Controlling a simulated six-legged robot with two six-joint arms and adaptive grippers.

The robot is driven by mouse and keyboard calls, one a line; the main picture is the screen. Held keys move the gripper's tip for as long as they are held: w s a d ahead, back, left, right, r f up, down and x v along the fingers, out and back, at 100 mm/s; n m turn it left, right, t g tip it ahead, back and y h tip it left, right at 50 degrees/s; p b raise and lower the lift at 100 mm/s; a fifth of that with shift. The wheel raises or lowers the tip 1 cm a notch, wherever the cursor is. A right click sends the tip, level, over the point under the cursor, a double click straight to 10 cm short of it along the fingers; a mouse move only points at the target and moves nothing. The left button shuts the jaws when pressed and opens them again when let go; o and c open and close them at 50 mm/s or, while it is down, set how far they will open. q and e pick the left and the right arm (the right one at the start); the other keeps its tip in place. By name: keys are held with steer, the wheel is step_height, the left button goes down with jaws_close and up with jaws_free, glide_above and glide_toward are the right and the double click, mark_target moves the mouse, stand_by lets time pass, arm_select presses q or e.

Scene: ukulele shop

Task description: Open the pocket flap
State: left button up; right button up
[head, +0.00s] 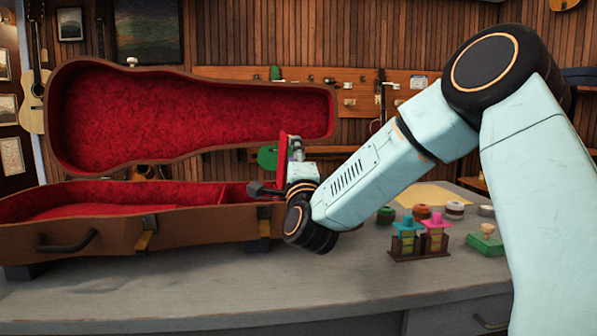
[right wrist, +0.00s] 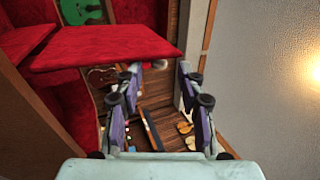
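The brown ukulele case (head: 190,228) lies open on the bench, its red-lined lid (head: 190,110) raised behind. At the right end of its base, a red pocket flap (head: 283,160) stands up steeply. It also shows in the right wrist view (right wrist: 100,50), beyond my fingers. My right gripper (head: 277,188) is at that end of the case, partly hidden by its wrist. In the right wrist view, its fingers (right wrist: 160,75) are apart, with the flap's edge close to their tips. Whether they touch is unclear. My left gripper is out of view.
Right of the case stand a small wooden rack (head: 420,245) with blue and pink pieces, a green block (head: 486,241) and several round spools (head: 421,211). The bench front (head: 250,295) is clear. A pegboard (head: 350,90) hangs behind.

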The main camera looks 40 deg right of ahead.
steer(key=v, duration=0.7)
stand_by(0.4)
